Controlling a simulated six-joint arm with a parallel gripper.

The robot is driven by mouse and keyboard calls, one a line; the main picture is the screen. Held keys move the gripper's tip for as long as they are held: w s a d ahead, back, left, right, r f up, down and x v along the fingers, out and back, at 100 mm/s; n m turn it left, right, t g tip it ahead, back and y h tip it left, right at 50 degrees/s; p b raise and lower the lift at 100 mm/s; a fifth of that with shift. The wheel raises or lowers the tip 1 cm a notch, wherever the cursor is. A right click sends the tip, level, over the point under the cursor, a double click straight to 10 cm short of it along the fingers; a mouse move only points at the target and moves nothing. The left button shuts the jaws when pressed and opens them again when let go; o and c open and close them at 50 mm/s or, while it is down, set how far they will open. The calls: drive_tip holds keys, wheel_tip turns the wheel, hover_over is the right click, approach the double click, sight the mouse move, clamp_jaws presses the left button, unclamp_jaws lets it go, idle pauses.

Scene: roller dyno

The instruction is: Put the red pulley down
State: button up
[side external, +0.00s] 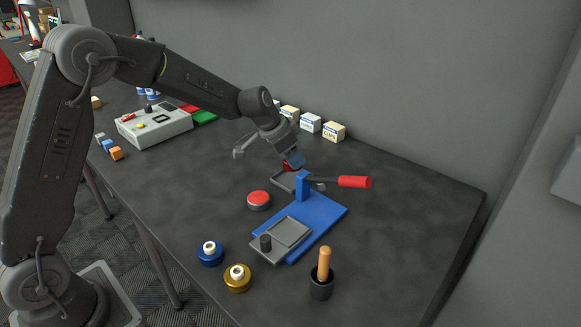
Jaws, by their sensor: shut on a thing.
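My gripper (290,159) is low over the back part of the blue fixture, near a grey tray (282,182). It is shut on the red pulley (287,167), of which only a small red part shows below and beside the fingers. The rest of the pulley is hidden by the gripper. I cannot tell whether the pulley touches the tray or hangs just above it. The blue fixture (318,211) has an upright post, a red-handled lever (354,182) and a grey plate (282,240) with a dark knob at its front.
A red-topped round button (258,200) is left of the fixture. A blue pulley (210,253) and a gold pulley (237,278) stand in front. A black cup (321,284) holds a wooden handle. A control box (154,126) and small boxes (311,122) stand behind. The right table area is clear.

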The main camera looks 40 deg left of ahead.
drive_tip(key=shift+f, duration=1.95)
drive_tip(key=shift+f, duration=0.1)
drive_tip(key=o, duration=1)
drive_tip(key=shift+o, duration=0.2)
drive_tip(key=v, duration=1.2)
drive_tip(key=shift+r, duration=0.2)
